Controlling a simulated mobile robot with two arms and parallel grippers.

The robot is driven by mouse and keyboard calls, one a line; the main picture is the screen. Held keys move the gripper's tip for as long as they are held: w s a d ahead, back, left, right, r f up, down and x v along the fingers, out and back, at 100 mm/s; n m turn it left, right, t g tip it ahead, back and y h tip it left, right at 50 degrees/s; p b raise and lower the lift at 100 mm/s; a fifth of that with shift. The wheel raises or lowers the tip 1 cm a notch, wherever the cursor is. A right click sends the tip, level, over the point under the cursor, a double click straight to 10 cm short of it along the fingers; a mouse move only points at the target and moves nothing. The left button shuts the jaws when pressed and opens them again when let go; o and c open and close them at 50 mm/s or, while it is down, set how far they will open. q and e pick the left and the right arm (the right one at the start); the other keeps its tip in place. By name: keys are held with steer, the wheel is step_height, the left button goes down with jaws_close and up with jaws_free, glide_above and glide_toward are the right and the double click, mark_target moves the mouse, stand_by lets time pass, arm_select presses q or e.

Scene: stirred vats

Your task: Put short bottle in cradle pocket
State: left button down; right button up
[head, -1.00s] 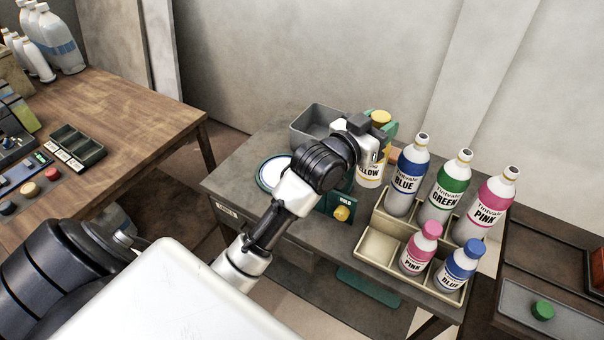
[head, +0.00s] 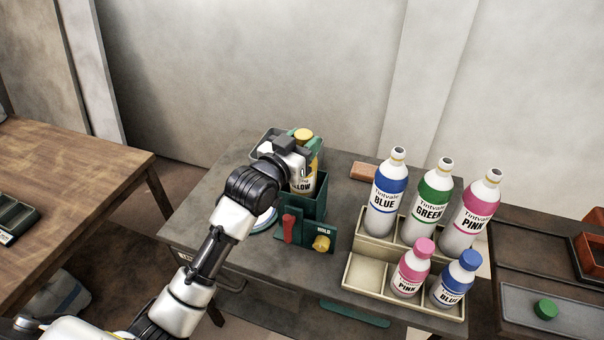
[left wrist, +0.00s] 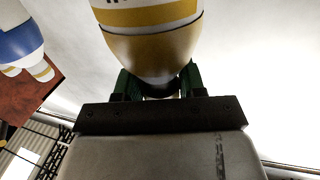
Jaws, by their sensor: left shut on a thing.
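My left gripper (head: 300,160) is shut on a short bottle with a yellow cap and yellow label (head: 303,181). The bottle is roughly upright at the green fixture (head: 313,207), its lower end hidden behind or inside the fixture's box-like pocket; I cannot tell which. The fixture has a red lever (head: 289,226) and a yellow knob (head: 321,243) under a "HOLD" label. In the left wrist view the bottle (left wrist: 150,45) sits between the green fingers. My right gripper is out of view.
A stepped beige rack (head: 347,282) holds tall blue, green and pink bottles behind, short pink (head: 411,268) and blue (head: 454,280) bottles in front; its front-left compartment is empty. A grey tray (head: 262,137) and brown block (head: 364,171) lie behind. A wooden table (head: 80,165) stands left.

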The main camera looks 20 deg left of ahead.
arm_select(q)
step_height(320, 180, down, 8)
steer(key=shift+r, duration=0.1)
stand_by(0.4)
steer(key=shift+f, duration=0.2)
steer(key=c, duration=0.6)
jaws_free()
steer(key=shift+c, duration=0.2)
steer(key=shift+r, duration=0.2)
steer(key=shift+s+a+f, duration=0.15)
steer(key=shift+s, duration=0.2)
steer(key=v, duration=1.1)
steer(key=shift+s+b, duration=0.15)
steer(key=shift+b, duration=0.3)
